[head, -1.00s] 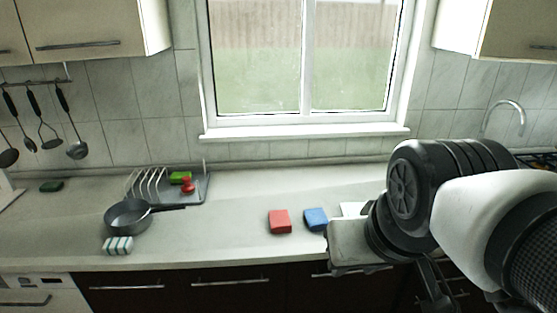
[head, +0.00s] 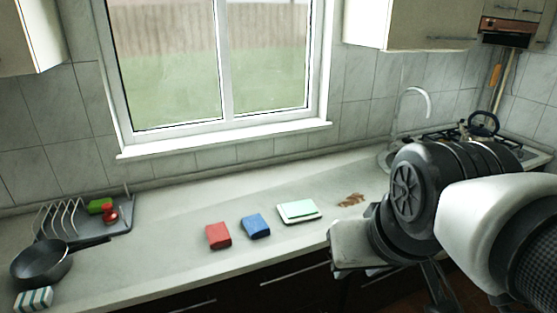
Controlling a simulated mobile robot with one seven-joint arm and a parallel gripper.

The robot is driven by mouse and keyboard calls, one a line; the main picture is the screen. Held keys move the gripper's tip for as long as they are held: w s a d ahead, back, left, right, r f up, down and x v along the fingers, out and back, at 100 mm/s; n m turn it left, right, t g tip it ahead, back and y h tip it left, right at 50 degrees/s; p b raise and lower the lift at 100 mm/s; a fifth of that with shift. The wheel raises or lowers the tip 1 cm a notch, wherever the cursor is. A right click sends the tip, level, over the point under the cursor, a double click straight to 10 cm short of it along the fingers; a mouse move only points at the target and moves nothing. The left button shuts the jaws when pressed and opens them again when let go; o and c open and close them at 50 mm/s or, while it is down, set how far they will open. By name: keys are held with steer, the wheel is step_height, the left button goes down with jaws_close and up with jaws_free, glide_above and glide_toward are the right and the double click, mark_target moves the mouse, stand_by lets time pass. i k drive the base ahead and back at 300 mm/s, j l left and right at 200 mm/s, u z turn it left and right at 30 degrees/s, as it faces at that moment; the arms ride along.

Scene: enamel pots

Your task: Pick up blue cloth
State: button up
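The blue cloth (head: 256,226) is a small folded block lying on the counter, right of a red one and left of a pale green-and-white item. My gripper (head: 350,245) is at the end of my arm at the right, over the front edge of the counter. It is to the right of the blue cloth and apart from it. Its fingers cannot be made out, so I cannot tell whether it is open or shut.
A red cloth (head: 218,236) and a pale green-and-white item (head: 298,211) flank the blue cloth. A brown patch (head: 351,200) lies farther right. A pan (head: 41,263), a striped sponge (head: 34,299) and a dish rack (head: 85,220) are at the left. Bare counter lies behind the cloths.

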mark_target(256, 227)
steer(key=i+j+u, duration=0.15)
steer(key=i+u, duration=0.15)
steer(key=i, duration=0.2)
steer(key=i+j+u, duration=0.1)
steer(key=i+u, duration=0.25)
steer(key=i, duration=0.1)
